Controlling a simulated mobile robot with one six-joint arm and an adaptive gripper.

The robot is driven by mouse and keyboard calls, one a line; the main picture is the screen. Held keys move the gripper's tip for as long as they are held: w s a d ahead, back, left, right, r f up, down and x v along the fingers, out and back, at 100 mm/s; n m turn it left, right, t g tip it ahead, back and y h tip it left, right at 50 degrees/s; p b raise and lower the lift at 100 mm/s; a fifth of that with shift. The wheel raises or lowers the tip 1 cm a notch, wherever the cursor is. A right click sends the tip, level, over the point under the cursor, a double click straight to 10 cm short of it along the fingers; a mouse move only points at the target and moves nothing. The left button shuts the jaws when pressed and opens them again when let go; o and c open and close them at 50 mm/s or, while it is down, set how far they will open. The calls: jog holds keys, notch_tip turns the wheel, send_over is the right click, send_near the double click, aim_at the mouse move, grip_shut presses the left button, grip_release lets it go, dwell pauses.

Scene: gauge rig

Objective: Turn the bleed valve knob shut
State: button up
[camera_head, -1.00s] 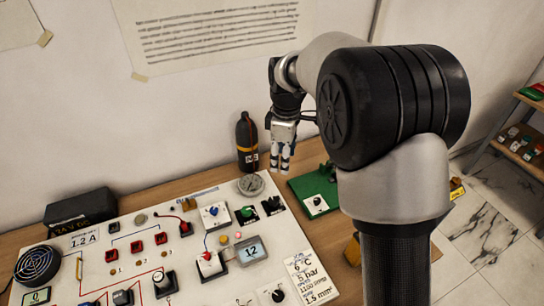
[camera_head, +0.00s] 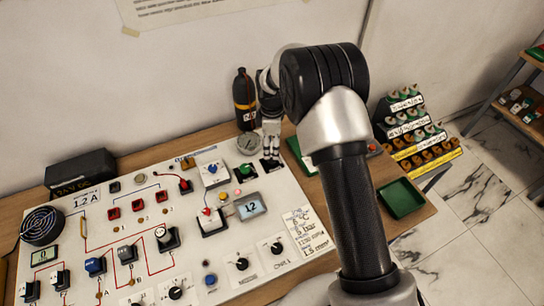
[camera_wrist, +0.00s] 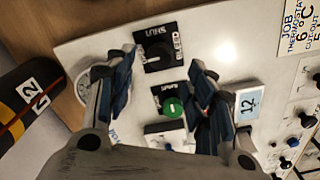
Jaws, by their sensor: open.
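The bleed valve knob (camera_wrist: 157,55) is black, on a dark square plate lettered SHUT and BLEED, in the upper middle of the wrist view. In the head view the knob's black plate (camera_head: 271,164) lies at the panel's far right corner, largely hidden by my gripper (camera_head: 270,152). In the wrist view my gripper (camera_wrist: 163,64) is open and empty. Its two fingers stand apart, with the bleed knob showing between and just past their tips. No contact shows. A green knob (camera_wrist: 173,107) on its own black plate shows between the fingers, nearer the wrist.
A round gauge (camera_head: 248,144) and a black cylinder with a yellow band (camera_head: 245,100) stand close left of my gripper. A display reading 12 (camera_head: 251,206) sits nearer on the panel. A green tray (camera_head: 401,198) lies right of my arm. Several more knobs and switches cover the panel.

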notch_tip(320, 180, down, 6)
jog(key=shift+b, duration=0.35)
jog(key=shift+c, duration=0.2)
jog(key=c, duration=1)
jog(key=shift+c, duration=0.2)
